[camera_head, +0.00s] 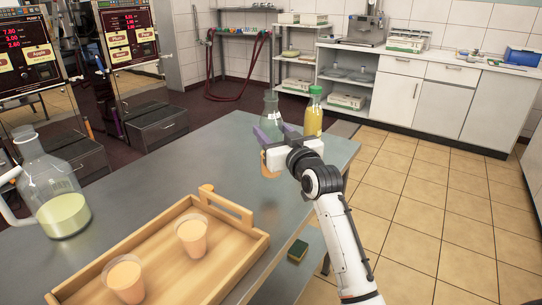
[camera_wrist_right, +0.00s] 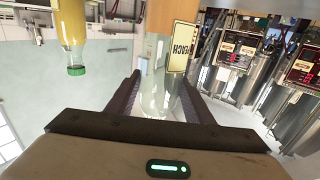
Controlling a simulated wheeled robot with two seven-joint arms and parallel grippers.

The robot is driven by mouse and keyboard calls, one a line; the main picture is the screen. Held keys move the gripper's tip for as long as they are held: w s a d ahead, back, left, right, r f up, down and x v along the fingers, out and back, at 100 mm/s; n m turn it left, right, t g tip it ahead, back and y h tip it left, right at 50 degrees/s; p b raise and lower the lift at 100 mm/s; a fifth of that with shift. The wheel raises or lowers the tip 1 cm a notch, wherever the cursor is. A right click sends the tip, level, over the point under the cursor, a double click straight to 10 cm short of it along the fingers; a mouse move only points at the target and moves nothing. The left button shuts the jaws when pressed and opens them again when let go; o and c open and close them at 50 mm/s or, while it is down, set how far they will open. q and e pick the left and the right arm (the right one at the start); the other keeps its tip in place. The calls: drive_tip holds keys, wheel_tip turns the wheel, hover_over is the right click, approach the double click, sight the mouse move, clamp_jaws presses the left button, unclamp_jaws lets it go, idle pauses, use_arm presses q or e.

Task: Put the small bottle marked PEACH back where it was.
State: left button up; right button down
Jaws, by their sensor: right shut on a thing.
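The small bottle marked PEACH is clear glass with orange liquid low in it; its neck shows in the head view (camera_head: 270,104) near the table's far right corner. In the right wrist view its yellow PEACH label (camera_wrist_right: 182,47) is readable and the picture is upside down. My right gripper (camera_head: 270,142) is shut around the bottle, with a dark finger on each side of it (camera_wrist_right: 160,92). The gripper hides the bottle's middle. The bottle looks upright; I cannot tell whether its base touches the table. My left gripper is not in view.
A green-capped bottle of yellow liquid (camera_head: 313,115) stands just right of the held bottle. A wooden tray (camera_head: 235,208) holds two cups of orange drink (camera_head: 192,235). A large glass jug (camera_head: 50,180) stands at left. The grey table (camera_head: 165,165) is clear between jug and held bottle.

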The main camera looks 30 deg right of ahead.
drive_tip(key=shift+f, duration=2.4)
drive_tip(key=shift+f+b, duration=0.1)
drive_tip(key=shift+b, duration=0.2)
drive_tip(key=c, duration=0.9)
unclamp_jaws()
drive_tip(key=shift+f, duration=0.15)
drive_tip(key=s, duration=0.4)
drive_tip(key=s+a, duration=0.1)
drive_tip(key=s, duration=0.3)
drive_tip(key=s+a, duration=0.1)
drive_tip(key=s, duration=0.2)
drive_tip(key=shift+s+a, duration=0.2)
drive_tip(key=shift+s, duration=0.2)
